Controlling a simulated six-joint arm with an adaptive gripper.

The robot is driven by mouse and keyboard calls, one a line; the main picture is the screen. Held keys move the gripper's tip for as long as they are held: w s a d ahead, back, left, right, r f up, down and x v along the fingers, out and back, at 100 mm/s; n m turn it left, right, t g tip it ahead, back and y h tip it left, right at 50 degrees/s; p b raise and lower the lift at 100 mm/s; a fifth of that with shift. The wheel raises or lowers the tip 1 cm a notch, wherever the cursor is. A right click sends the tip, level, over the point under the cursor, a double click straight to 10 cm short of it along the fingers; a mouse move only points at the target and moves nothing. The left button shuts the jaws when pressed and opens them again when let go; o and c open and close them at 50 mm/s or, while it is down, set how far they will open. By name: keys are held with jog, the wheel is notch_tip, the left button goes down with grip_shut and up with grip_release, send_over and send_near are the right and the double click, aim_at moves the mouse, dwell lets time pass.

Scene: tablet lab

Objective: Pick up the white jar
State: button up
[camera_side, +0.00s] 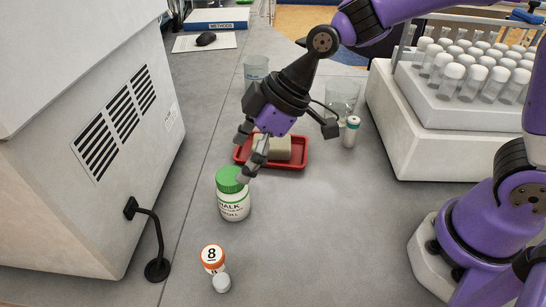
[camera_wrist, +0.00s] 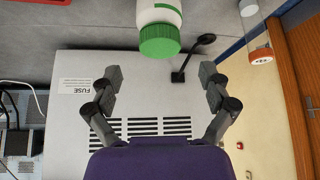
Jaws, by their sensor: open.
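The white jar (camera_side: 234,205) with a green lid stands upright on the grey bench, its label reading "CHALK" in part. In the wrist view the jar (camera_wrist: 160,12) shows at the top centre, cut off by the frame edge, its green lid facing me. My gripper (camera_side: 247,152) is just above and behind the jar in the side view, tilted down toward the left. In the wrist view the gripper (camera_wrist: 160,78) has its fingers wide apart with nothing between them. The jar lies beyond the fingertips, roughly centred between them.
A red tray (camera_side: 295,166) with a pale block sits behind the jar. A tube rack (camera_side: 460,105) is at right. Glass beakers stand behind.

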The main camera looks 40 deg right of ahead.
aim_at(232, 175)
jog(key=x, duration=0.5)
jog(key=shift+f, duration=0.35)
jog(key=shift+s+d, duration=0.1)
jog(key=c, duration=1.3)
